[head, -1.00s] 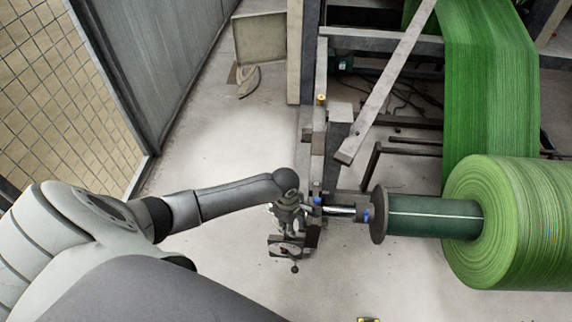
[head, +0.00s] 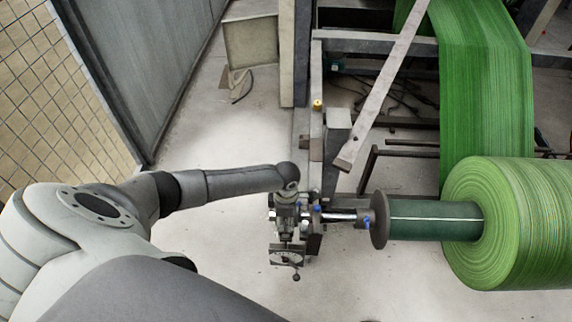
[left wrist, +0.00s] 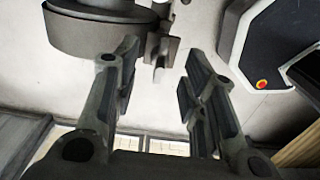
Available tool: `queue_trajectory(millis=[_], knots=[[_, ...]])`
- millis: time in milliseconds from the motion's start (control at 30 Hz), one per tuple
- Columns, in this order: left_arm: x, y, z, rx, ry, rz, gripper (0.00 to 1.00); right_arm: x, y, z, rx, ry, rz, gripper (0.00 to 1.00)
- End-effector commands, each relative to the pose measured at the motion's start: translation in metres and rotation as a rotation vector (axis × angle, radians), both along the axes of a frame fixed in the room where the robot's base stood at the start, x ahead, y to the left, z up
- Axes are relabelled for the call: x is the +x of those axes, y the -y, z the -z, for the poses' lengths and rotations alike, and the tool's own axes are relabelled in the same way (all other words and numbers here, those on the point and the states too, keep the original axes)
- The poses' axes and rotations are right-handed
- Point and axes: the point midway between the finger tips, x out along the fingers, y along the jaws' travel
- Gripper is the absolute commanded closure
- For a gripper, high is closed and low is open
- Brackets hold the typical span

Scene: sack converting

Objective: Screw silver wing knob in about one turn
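My left gripper (head: 285,228) is over the shaft support at the left end of the roll's shaft. In the left wrist view its two fingers (left wrist: 160,82) stand wide apart with nothing gripped between them. A small grey, flat-sided piece (left wrist: 160,52), which may be the silver wing knob, shows beyond the gap between the fingertips, beside a dark round part (left wrist: 100,32). I cannot tell its turn angle. In the head view I cannot make out the wing knob; my gripper and wrist cover that spot. My right gripper is not in view.
The shaft with its dark flange (head: 379,220) leads right to a large green roll (head: 510,225). The machine frame (head: 318,110) rises behind. A mesh fence (head: 60,90) and grey panel (head: 150,60) stand left. A red button (left wrist: 262,84) shows on a dark panel. Floor is clear in front.

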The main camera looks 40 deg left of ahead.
Motion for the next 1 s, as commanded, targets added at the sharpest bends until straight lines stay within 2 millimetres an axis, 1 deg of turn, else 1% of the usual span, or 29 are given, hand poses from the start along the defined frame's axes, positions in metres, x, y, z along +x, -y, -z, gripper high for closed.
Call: queue_trajectory(millis=[33,200,367,600,900,1000], knots=[[0.0,0.0,0.008,0.0,0.0,0.0,0.61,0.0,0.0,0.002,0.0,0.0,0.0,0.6],[0.0,0.0,0.025,-0.001,-0.001,0.001,0.61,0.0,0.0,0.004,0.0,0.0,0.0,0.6],[0.0,0.001,0.03,-0.001,0.001,0.001,0.61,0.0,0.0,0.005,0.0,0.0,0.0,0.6],[0.0,0.001,0.03,-0.001,0.001,0.001,0.61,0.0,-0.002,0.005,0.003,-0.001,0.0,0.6],[0.0,0.0,0.03,-0.001,0.001,0.001,0.99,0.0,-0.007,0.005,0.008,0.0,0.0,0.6],[0.0,0.0,0.03,-0.001,0.001,0.001,1.0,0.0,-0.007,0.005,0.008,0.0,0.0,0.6]])
